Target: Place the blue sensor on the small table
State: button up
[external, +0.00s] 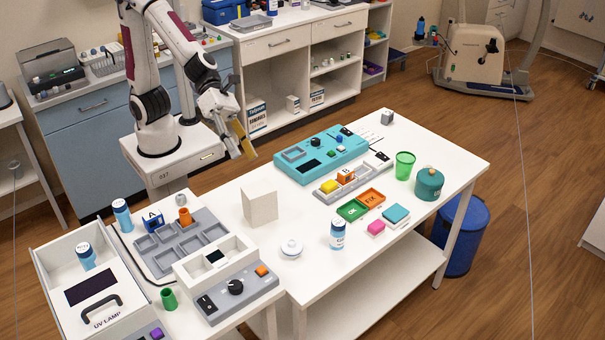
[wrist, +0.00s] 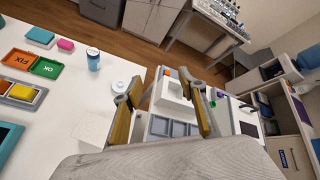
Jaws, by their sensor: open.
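A small blue block marked A (external: 152,218), which looks like the blue sensor, stands at the back left of the grey compartment tray (external: 205,262) in the external view. I cannot make it out surely in the wrist view. My gripper (external: 246,147) is in the air behind the white table, up and to the right of the blue block and well apart from it. In the wrist view my gripper (wrist: 162,88) has its two tan-padded fingers spread, with nothing between them. The lower left white table (external: 205,332) carries the tray; I cannot tell whether it is the small table.
The larger white table (external: 450,160) holds a teal device (external: 345,152), an orange block (external: 346,176), green and orange pads, a bottle (external: 338,234) and a white box (external: 260,207). A UV lamp box (external: 60,250) stands left of the tray. A blue bin (external: 465,240) is on the floor.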

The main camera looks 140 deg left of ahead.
jog(key=s+a+r+n+g+y, duration=0.1)
jog(key=s+a+r+n+y, duration=0.1)
jog(key=s+n, duration=0.5)
jog(key=s+a+r+n+g+y, duration=0.1)
jog(key=s+a+r+n+y, duration=0.15)
jog(key=s+n, duration=0.45)
jog(key=s+d+f+n+g+h, duration=0.1)
jog(key=s+d+f+n+g, duration=0.1)
jog(key=s+n, duration=0.5)
jog(key=s+d+f+n+g+h, duration=0.2)
jog(key=s+d+f+n, duration=0.1)
jog(key=s+d+n, duration=0.3)
jog(key=s+n, duration=0.2)
jog(key=s, duration=0.1)
jog(key=shift+d+f, duration=0.25)
jog(key=shift+f, duration=0.15)
